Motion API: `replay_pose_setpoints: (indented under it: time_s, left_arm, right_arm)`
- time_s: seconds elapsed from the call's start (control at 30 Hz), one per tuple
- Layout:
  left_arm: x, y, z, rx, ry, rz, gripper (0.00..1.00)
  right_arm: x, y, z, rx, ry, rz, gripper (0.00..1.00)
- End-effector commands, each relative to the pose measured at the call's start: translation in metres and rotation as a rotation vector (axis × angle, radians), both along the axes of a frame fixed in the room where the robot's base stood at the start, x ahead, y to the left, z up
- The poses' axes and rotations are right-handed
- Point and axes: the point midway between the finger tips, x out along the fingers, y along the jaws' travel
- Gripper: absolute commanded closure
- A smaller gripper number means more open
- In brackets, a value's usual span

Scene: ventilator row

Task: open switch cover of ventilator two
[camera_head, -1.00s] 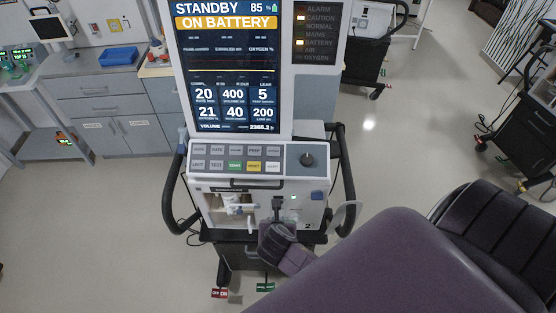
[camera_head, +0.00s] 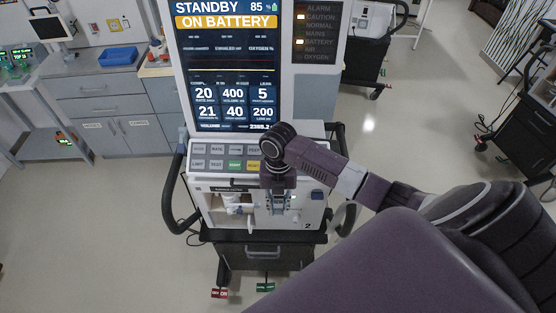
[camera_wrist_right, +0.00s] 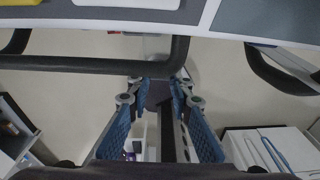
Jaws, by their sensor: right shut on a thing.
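Ventilator two (camera_head: 290,222), marked with a "2" at its lower right, faces me with its screen reading STANDBY and ON BATTERY. My right gripper (camera_head: 279,208) is in front of its white lower front panel, below the key row, with the arm coming in from the right. In the right wrist view the blue-padded fingers of this gripper (camera_wrist_right: 160,78) stand either side of a dark piece (camera_wrist_right: 158,95), which seems to be the switch cover. In the head view the gripper hides the cover, and how far it is raised cannot be told. My left gripper is out of view.
Black handles (camera_head: 176,195) stand at both sides of the ventilator. A dark bar (camera_wrist_right: 90,64) crosses the right wrist view close to the fingertips. A grey cabinet (camera_head: 112,105) with a blue tray (camera_head: 118,56) stands behind at left. Floor at left is clear.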

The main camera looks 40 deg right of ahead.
Motion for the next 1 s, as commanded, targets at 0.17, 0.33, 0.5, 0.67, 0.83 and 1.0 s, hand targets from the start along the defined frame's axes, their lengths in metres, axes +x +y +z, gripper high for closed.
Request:
replay_pose_setpoints:
  time_s: [0.17,0.33,0.5,0.67,0.83,1.0]
  left_arm:
    - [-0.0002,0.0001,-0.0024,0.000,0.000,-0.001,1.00]
    - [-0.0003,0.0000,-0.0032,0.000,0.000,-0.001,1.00]
    - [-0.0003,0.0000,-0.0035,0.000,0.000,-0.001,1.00]
    - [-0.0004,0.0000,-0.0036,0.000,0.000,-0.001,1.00]
    - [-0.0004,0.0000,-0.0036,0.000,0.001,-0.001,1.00]
    - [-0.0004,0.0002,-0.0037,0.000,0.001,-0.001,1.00]
  right_arm:
    - [0.0058,-0.0046,0.0046,0.048,0.068,-0.004,1.00]
    - [0.0069,-0.0053,0.0064,0.076,0.108,-0.002,1.00]
    - [0.0074,-0.0056,0.0070,0.087,0.124,-0.001,1.00]
    - [0.0069,-0.0054,0.0069,0.090,0.128,0.000,1.00]
    - [0.0066,-0.0052,0.0065,0.089,0.128,0.000,1.00]
    - [0.0065,-0.0050,0.0066,0.090,0.128,0.000,0.66]
